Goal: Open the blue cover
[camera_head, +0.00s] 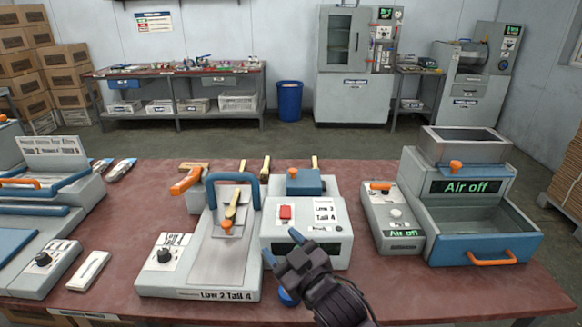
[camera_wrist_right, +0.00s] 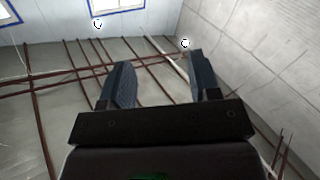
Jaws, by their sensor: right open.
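A blue block-shaped cover (camera_head: 306,184) with an orange knob on top sits at the back of the grey press unit (camera_head: 335,248). It looks closed. A red button (camera_head: 285,212) and a label are on top of the unit. My right gripper (camera_head: 284,247) is in front of the unit, nearer the camera than the cover, and hides part of its front face. Its two fingers stand apart with nothing between them; the right wrist view (camera_wrist_right: 160,65) also shows them apart. My left gripper is not in view.
A control box (camera_head: 392,222) and an air machine (camera_head: 475,220) reading "Air off" stand right. The red table (camera_head: 450,290) is clear at front right.

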